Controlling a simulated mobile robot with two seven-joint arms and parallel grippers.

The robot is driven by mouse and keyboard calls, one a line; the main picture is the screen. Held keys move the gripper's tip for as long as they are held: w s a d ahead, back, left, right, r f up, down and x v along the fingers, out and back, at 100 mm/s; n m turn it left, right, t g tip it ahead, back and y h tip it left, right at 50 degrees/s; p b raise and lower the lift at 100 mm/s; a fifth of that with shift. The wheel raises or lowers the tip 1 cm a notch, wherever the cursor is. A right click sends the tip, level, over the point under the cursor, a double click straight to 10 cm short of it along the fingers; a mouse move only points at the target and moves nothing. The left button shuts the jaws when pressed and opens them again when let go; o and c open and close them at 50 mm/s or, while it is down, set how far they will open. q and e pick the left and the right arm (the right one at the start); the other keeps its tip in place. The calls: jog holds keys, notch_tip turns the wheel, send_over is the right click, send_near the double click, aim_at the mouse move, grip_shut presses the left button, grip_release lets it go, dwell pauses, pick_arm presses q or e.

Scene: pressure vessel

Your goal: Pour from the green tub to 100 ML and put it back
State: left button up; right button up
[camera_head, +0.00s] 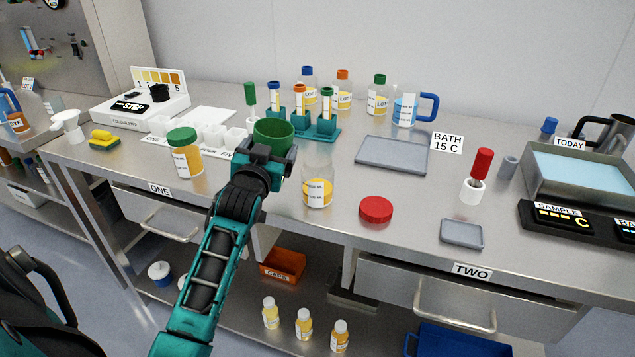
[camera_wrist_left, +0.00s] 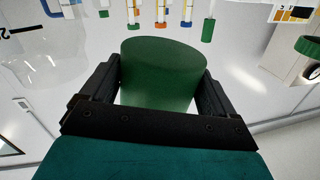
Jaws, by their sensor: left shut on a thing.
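The green tub (camera_head: 273,132) is held in my left gripper (camera_head: 270,152), at the middle of the counter in the head view. It looks about upright, with its open top showing. I cannot tell whether its base touches the counter. In the left wrist view the green tub (camera_wrist_left: 163,75) sits between the two black fingers. A clear open jar (camera_head: 317,187) with yellow liquid in its lower part stands just right of the tub. Its markings are too small to read. My right gripper does not show.
A red lid (camera_head: 376,208) lies right of the jar. A green-capped jar (camera_head: 185,152) stands left of my gripper. A tube rack (camera_head: 318,131) is behind the tub, and a grey tray (camera_head: 392,155) lies behind right. Counter between the red lid and small tray (camera_head: 462,233) is bare.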

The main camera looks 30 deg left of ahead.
pick_arm(q)
jog(key=f+n, duration=0.1)
jog(key=a+f+n, duration=0.1)
jog(key=shift+s+a+f, duration=0.15)
jog(key=shift+f, duration=0.2)
jog(key=shift+r, duration=0.1)
jog(key=shift+r+p, duration=0.45)
jog(key=shift+r, duration=1)
